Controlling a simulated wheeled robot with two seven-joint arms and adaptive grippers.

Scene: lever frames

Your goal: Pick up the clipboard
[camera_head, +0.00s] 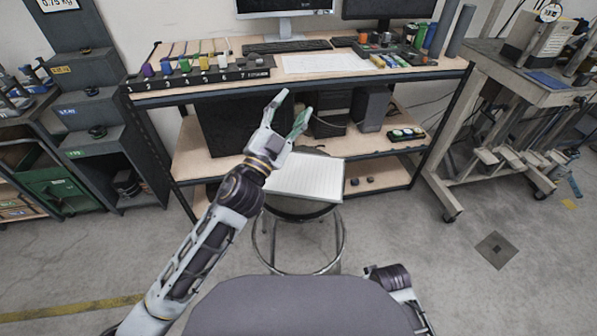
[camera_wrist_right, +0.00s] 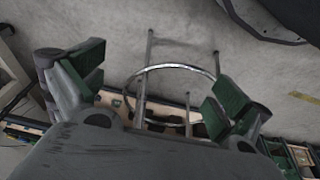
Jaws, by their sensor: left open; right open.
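A clipboard with a white lined sheet (camera_head: 306,178) lies flat on the seat of a round metal stool (camera_head: 340,240). My left gripper (camera_head: 293,107) is open and empty. In the head view it appears above and just behind the clipboard's left part, its fingers pointing away toward the workbench; I see no contact. My right gripper (camera_wrist_right: 160,88) is open and empty in the right wrist view, with the stool's metal ring (camera_wrist_right: 172,67) showing beyond its fingers. In the head view only part of my right arm shows at the bottom. The clipboard cannot be made out in the wrist view.
A workbench (camera_head: 400,76) stands behind the stool, with a keyboard (camera_head: 286,46), monitors and a row of coloured items on top. Dark boxes sit on its lower shelf. Cabinets (camera_head: 95,112) stand at left, a wheeled cart (camera_head: 470,185) at right. Floor right of the stool is clear.

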